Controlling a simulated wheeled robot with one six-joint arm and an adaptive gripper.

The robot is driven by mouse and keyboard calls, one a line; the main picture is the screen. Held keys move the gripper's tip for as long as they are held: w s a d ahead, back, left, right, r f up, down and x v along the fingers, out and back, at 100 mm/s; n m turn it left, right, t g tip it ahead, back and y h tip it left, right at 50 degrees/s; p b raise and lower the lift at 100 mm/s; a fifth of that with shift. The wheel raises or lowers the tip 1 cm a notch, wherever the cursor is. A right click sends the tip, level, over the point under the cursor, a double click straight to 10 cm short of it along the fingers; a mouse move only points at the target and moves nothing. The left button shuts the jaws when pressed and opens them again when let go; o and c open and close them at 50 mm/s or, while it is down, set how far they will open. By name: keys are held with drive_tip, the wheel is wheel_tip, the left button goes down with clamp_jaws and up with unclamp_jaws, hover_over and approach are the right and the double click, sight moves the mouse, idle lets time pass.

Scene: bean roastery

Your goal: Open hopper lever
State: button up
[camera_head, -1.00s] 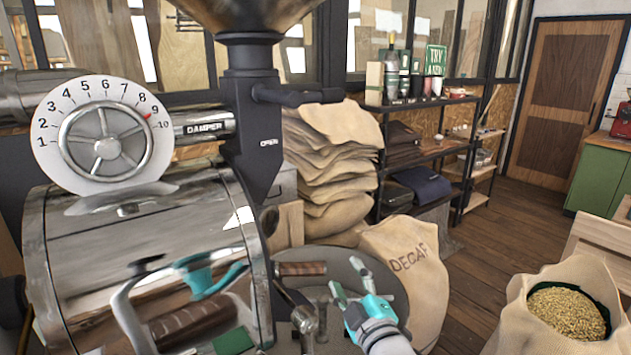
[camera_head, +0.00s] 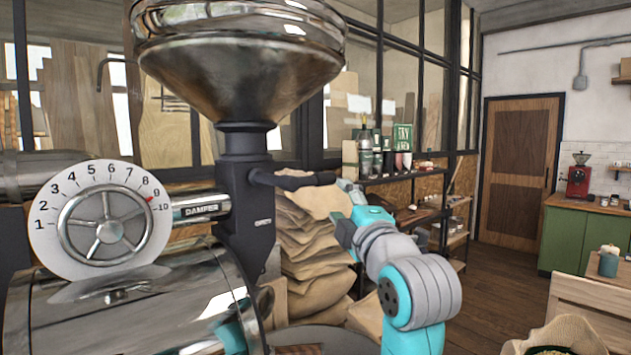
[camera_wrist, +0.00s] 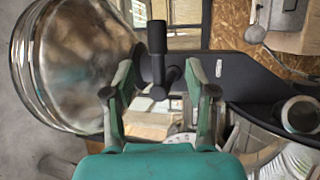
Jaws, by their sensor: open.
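The hopper lever (camera_head: 295,180) is a black handle sticking out to the right from the dark neck below the metal hopper (camera_head: 240,60). Lettering shows on the neck beneath it. My gripper (camera_head: 344,207) is open, just right of and slightly below the lever's end in the head view. In the wrist view, the lever (camera_wrist: 157,40) shows as a black bar between and beyond the two spread fingers (camera_wrist: 159,91). Nothing is held, and I cannot tell whether a finger touches the lever.
The damper dial (camera_head: 106,228) and shiny roaster drum (camera_head: 130,310) stand to the left. Stacked burlap sacks (camera_head: 305,260) lie behind my arm. A shelf (camera_head: 400,180) with bottles is farther back. Open floor (camera_head: 490,285) shows to the right.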

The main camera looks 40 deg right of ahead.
sight(326, 182)
drive_tip(key=x, duration=1)
drive_tip(key=shift+w+d+r, duration=0.1)
drive_tip(key=shift+w+r, duration=0.2)
clamp_jaws()
